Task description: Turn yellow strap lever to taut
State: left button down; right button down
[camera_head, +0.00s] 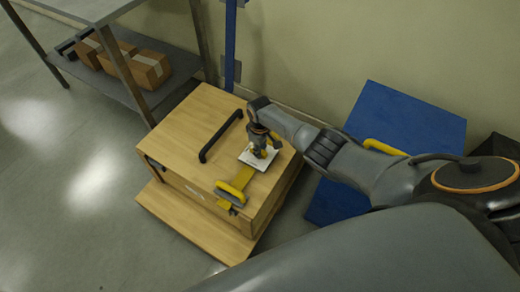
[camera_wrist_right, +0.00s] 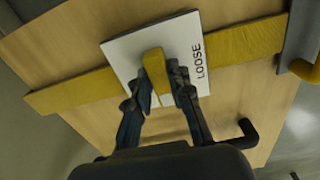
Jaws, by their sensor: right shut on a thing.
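The yellow lever (camera_wrist_right: 154,68) stands on a white plate (camera_wrist_right: 118,50) that carries the word LOOSE near one edge. My right gripper (camera_wrist_right: 163,90) is shut on the lever, with one finger on each side of it. In the head view, the plate (camera_head: 251,162) lies on top of a wooden crate (camera_head: 195,110), and my right gripper (camera_head: 264,150) covers most of the lever there. A yellow strap (camera_wrist_right: 70,91) runs under the plate across the crate top. My left gripper is not in view.
A black handle (camera_head: 221,136) is on the crate top. A yellow-handled buckle (camera_head: 235,190) sits at the crate's front edge. A blue panel (camera_head: 410,118) stands at the right. A shelf (camera_head: 120,85) with cardboard boxes is at the left. The floor at left is clear.

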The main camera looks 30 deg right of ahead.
jog(key=c, duration=1.2)
grip_release()
jog(key=shift+r, duration=0.1)
notch_tip(320, 180, up, 12)
